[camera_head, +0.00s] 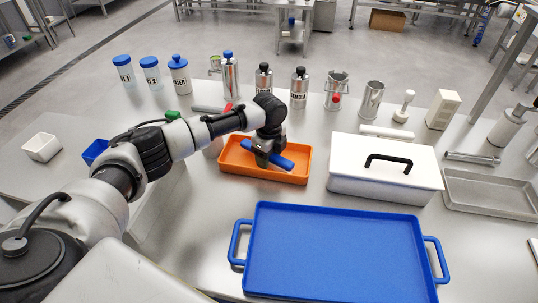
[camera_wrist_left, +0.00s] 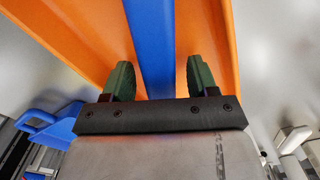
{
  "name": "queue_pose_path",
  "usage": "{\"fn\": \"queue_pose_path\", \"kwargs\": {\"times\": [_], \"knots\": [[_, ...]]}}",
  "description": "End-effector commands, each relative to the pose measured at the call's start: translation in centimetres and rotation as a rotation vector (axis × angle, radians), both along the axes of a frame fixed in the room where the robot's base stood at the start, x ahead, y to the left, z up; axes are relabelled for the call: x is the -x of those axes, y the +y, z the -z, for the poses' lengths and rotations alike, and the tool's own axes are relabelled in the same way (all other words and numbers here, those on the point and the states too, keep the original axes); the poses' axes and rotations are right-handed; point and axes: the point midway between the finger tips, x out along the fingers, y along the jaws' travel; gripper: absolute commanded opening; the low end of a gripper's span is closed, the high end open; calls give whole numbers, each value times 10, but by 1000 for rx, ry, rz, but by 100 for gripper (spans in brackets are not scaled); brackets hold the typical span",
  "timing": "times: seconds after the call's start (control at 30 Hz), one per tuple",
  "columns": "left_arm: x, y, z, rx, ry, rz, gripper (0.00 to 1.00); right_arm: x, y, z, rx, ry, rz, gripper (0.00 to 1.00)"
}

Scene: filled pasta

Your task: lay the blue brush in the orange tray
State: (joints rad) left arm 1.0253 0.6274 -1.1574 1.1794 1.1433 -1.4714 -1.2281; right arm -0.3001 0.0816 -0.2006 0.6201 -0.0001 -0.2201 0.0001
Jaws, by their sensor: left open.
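The orange tray (camera_head: 232,169) stands on the steel table near the middle of the head view; its orange walls also show in the wrist view (camera_wrist_left: 225,20). The blue brush (camera_head: 281,162) is within the tray's outline and slants across it; whether it touches the floor of the tray is hard to tell. My left gripper (camera_head: 264,158) is down at the tray over the brush. In the wrist view the brush (camera_wrist_left: 152,40) passes between the two green fingers of my left gripper (camera_wrist_left: 158,78), with gaps on both sides. My right gripper is not in view.
A blue tray with handles (camera_head: 335,255) lies in front. A white box with a black handle (camera_head: 385,168) stands right of the orange tray. Bottles and metal cans (camera_head: 300,87) line the back. A steel tray (camera_head: 490,195) lies at the right.

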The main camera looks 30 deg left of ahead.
Motion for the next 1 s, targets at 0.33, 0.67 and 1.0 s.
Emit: {"fn": "queue_pose_path", "kwargs": {"times": [0.33, 0.67, 1.0], "knots": [[-1, 0, -56, 2, -6, 0, 59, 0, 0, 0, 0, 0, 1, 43], [-1, 0, -113, 0, -2, -1, 59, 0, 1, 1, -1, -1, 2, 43], [-1, 0, -123, 0, 0, -1, 59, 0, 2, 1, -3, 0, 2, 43]]}}
